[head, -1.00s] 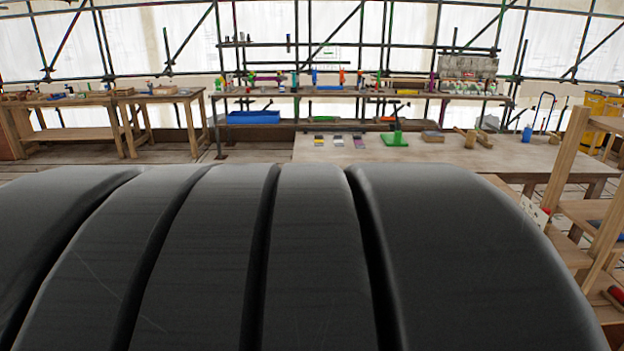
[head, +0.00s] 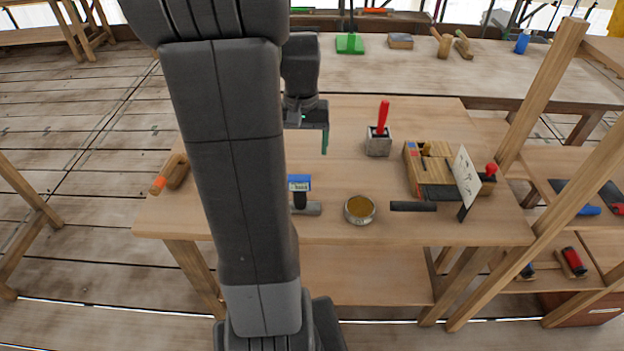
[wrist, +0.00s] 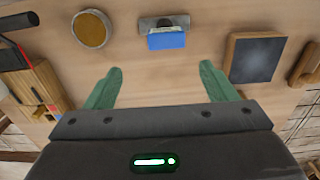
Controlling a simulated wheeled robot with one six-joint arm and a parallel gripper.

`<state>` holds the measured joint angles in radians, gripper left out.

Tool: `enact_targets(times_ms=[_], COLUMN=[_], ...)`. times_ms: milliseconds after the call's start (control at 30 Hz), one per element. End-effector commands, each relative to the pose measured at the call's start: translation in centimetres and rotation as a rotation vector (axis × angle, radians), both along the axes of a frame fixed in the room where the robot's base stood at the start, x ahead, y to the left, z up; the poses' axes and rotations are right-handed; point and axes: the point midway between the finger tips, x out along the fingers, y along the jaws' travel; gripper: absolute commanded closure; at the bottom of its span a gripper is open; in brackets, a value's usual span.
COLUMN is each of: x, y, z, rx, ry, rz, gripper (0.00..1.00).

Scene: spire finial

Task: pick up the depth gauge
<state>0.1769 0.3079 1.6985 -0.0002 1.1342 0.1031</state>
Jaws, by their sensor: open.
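What I take to be the depth gauge stands on the wooden worktable, with a blue labelled head (head: 300,183), a dark stem and a flat grey foot. In the wrist view the blue head (wrist: 167,40) is at top centre, over the grey foot. My gripper (wrist: 161,70) is open and empty, its two green fingers apart. The gauge lies beyond the fingertips, between their lines, not touched. In the head view my gripper (head: 324,138) is above the table, farther back than the gauge; my arm hides part of it and the table left of the gauge.
A round tin (head: 360,209) and a dark bar (head: 413,206) are right of the gauge. Behind are a red-handled tool in a grey block (head: 378,142) and a wooden box (head: 428,165) beside a white card (head: 467,178). A dark framed square (wrist: 257,57) shows in the wrist view.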

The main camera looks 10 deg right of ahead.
Motion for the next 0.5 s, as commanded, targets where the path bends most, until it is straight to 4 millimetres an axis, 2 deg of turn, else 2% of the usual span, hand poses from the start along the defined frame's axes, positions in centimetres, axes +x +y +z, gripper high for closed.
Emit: enact_targets(times_ms=[300, 500], x=[-0.1, -0.1], y=[0.1, 0.1], z=[-5.7, -8.1], rx=[0.001, 0.001], ry=[0.007, 0.003], rz=[0.000, 0.000], gripper=[0.22, 0.22])
